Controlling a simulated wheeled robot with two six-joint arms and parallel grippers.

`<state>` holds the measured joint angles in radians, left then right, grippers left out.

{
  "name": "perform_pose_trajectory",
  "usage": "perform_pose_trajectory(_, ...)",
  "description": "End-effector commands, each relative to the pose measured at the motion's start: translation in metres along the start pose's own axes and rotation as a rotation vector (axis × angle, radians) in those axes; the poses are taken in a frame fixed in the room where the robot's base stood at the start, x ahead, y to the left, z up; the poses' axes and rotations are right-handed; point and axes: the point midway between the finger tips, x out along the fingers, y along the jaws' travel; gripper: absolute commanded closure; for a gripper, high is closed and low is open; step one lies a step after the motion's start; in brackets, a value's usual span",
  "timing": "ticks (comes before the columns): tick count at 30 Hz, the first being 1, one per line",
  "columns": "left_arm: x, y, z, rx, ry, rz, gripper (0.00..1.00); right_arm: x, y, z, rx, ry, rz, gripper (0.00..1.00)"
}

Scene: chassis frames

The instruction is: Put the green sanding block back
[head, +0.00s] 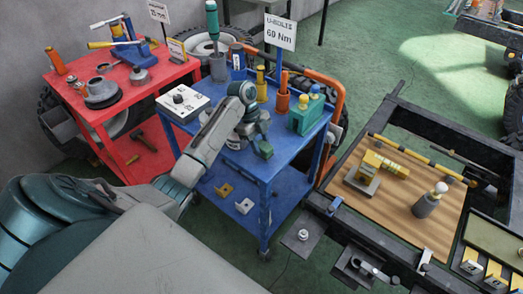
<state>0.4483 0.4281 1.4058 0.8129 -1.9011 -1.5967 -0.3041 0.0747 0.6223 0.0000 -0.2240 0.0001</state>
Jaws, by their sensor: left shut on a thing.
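My left arm reaches from the lower left over the blue cart (262,179). My left gripper (258,140) points down over the cart's top and is shut on a small dark green block (264,150), which looks like the green sanding block. I cannot tell whether the block touches the cart top or hangs just above it. The gripper and wrist partly hide the cart top behind them. My right gripper is not in view.
On the cart stand a green container (306,114), an orange holder (282,100), a grey cup (218,67) and a white control box (182,101). A red table (120,110) stands left. A wooden board (395,220) with yellow parts lies right on the black chassis.

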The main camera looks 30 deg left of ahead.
Motion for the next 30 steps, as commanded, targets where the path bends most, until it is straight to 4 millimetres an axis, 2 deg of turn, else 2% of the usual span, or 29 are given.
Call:
perform_pose_trajectory(7, 0.028, 0.001, 0.01, -0.001, 0.001, 0.004, 0.85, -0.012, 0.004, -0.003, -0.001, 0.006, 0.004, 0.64)
perform_pose_trajectory(16, 0.031, 0.001, 0.012, 0.0, 0.0, 0.002, 0.85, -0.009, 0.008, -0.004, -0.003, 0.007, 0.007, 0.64)
perform_pose_trajectory(17, 0.031, 0.001, 0.012, 0.0, 0.0, 0.002, 0.58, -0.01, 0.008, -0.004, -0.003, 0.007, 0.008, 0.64)
perform_pose_trajectory(19, 0.03, 0.001, 0.012, 0.0, 0.0, 0.002, 0.44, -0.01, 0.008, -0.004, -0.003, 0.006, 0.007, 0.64)
perform_pose_trajectory(30, 0.026, 0.001, 0.011, 0.0, -0.001, 0.001, 0.42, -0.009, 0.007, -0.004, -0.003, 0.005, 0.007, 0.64)
